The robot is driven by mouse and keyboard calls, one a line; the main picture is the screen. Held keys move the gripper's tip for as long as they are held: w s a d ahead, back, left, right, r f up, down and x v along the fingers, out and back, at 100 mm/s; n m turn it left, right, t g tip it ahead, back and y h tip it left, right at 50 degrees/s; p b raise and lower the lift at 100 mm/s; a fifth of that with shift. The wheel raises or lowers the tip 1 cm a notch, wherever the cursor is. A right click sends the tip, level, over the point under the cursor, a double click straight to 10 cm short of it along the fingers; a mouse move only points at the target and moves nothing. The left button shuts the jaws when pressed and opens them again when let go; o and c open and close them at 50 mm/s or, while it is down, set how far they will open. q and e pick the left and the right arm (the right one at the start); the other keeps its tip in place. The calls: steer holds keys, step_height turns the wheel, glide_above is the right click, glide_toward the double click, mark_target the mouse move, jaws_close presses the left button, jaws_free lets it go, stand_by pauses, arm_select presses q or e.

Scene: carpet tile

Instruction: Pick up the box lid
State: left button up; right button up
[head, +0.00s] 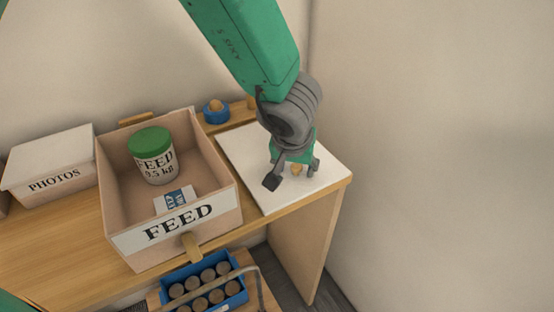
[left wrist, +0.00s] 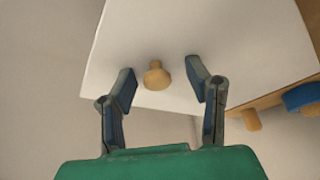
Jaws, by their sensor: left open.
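The box lid (head: 248,158) is a flat white panel lying on the right end of the wooden table, with a small wooden knob (head: 296,170) on top. My left gripper (head: 292,178) is above the lid, its fingers pointing down around the knob's place. In the left wrist view the lid (left wrist: 215,35) fills much of the upper part, and the knob (left wrist: 157,75) stands between the two spread fingertips (left wrist: 160,82) without visible contact. The left gripper is open and empty. My right gripper is not in view.
An open box marked FEED (head: 222,175) stands left of the lid, holding a green-capped jar (head: 154,165) and a small card. A closed PHOTOS box (head: 50,165) is farther left. A blue object (head: 216,113) is behind. A blue crate (head: 237,297) is below. A wall is at right.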

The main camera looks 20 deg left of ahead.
arm_select(q)
steer(key=shift+s+d, duration=0.1)
steer(key=shift+d, duration=0.1)
jaws_close()
steer(key=shift+a+r, duration=0.1)
steer(key=shift+a, duration=0.05)
